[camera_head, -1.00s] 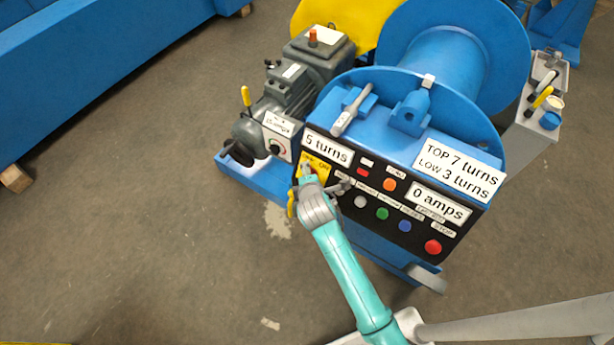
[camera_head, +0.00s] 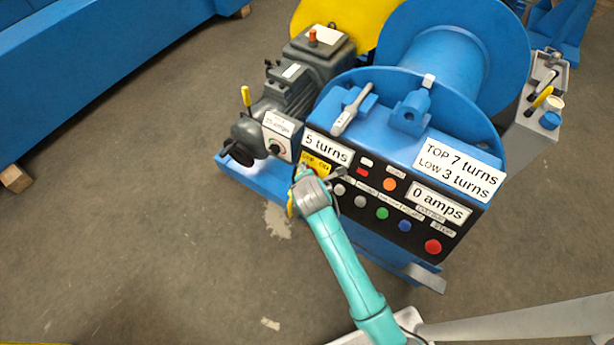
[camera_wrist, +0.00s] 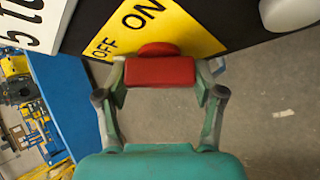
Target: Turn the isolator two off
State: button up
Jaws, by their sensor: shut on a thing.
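The isolator has a yellow plate (camera_head: 316,163) at the upper left of the black control panel, and this plate (camera_wrist: 170,28) also shows in the wrist view with the words OFF and ON. A red handle (camera_wrist: 159,71) sits at the plate's lower edge in the wrist view. My gripper (camera_wrist: 160,80) is shut on this red handle, with one finger at each end of it. In the head view my gripper (camera_head: 305,178) covers the handle. I cannot tell which word the handle points to.
Beside the gripper is a panel (camera_head: 408,236) with several coloured buttons, a red stop button (camera_head: 432,246) and signs. A grey motor (camera_head: 285,95) with a yellow lever (camera_head: 246,96) stands to the left. A blue drum (camera_head: 440,70) is behind. Floor is clear at the left front.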

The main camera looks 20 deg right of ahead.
jog(key=o, duration=1.1)
jog(key=shift+o, duration=0.2)
jog(key=v, duration=1.2)
